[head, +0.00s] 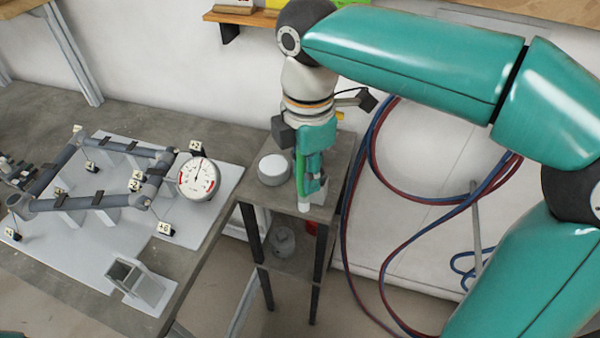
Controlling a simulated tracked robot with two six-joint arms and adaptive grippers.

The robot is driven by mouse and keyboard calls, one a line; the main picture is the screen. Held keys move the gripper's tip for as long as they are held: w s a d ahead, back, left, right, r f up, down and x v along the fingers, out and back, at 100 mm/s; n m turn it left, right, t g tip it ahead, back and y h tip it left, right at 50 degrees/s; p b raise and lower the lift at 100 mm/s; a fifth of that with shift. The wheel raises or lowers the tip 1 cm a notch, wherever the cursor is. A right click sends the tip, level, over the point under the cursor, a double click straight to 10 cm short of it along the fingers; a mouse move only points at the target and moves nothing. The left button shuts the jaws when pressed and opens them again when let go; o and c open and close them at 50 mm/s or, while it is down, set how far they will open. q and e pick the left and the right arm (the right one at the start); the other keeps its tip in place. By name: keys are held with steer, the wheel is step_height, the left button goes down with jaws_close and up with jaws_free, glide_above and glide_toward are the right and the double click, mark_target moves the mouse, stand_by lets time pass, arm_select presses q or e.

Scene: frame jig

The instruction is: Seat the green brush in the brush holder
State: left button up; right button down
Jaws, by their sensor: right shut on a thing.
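The green brush (299,172) is upright in my right gripper (313,182), which points down over the small side stand. The gripper is shut on the brush. The brush's pale tip shows below the fingers, close to the stand's top near its front edge; I cannot tell whether it touches. A grey open-topped, slanted block (138,282), which looks like the brush holder, sits at the front of the light plate on the workbench, left of and in front of the gripper. Its opening looks empty. My left gripper is not in view.
The side stand (258,212) also bears a round white-topped pot (273,169) beside the brush. On the workbench (205,250) are a tube frame (110,148) with numbered tags and a dial gauge (198,179). Red and blue hoses (372,150) hang right of the stand.

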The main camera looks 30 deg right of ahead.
steer(key=shift+w+d, duration=2.75)
steer(key=shift+d, duration=0.7)
step_height(320, 180, down, 7)
steer(key=b, duration=0.3)
steer(key=shift+r, duration=0.15)
steer(key=shift+w+f+b, duration=0.1)
steer(key=shift+f+b, duration=0.25)
steer(key=shift+f, duration=0.15)
steer(key=c, duration=0.9)
jaws_free()
